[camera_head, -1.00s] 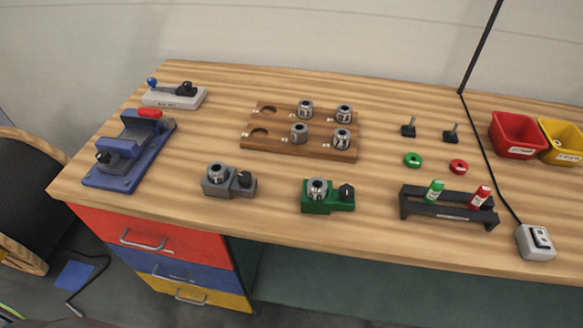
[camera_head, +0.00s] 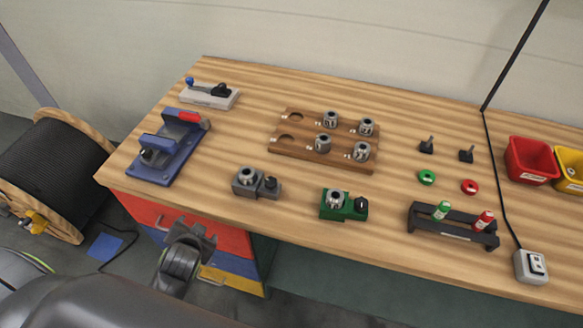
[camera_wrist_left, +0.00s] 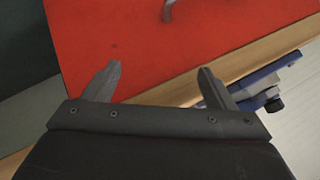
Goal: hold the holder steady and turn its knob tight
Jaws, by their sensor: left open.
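Two holders stand near the front edge of the bench. The grey holder (camera_head: 246,181) has a metal cylinder in it and a dark knob (camera_head: 270,184) at its right. The green holder (camera_head: 338,209) also has a metal cylinder and a black knob (camera_head: 361,204) at its right. My left gripper (camera_head: 192,238) is low in front of the bench, by the drawers, apart from both holders. In the left wrist view its two fingers (camera_wrist_left: 160,80) are spread with nothing between them. My right gripper is not in view.
A wooden block (camera_head: 288,149) with several metal cylinders lies behind the holders. A blue fixture (camera_head: 150,170) stands at the left, a black rack (camera_head: 430,222) at the right. The red drawer (camera_wrist_left: 130,45) faces my left gripper. The bench between the holders is clear.

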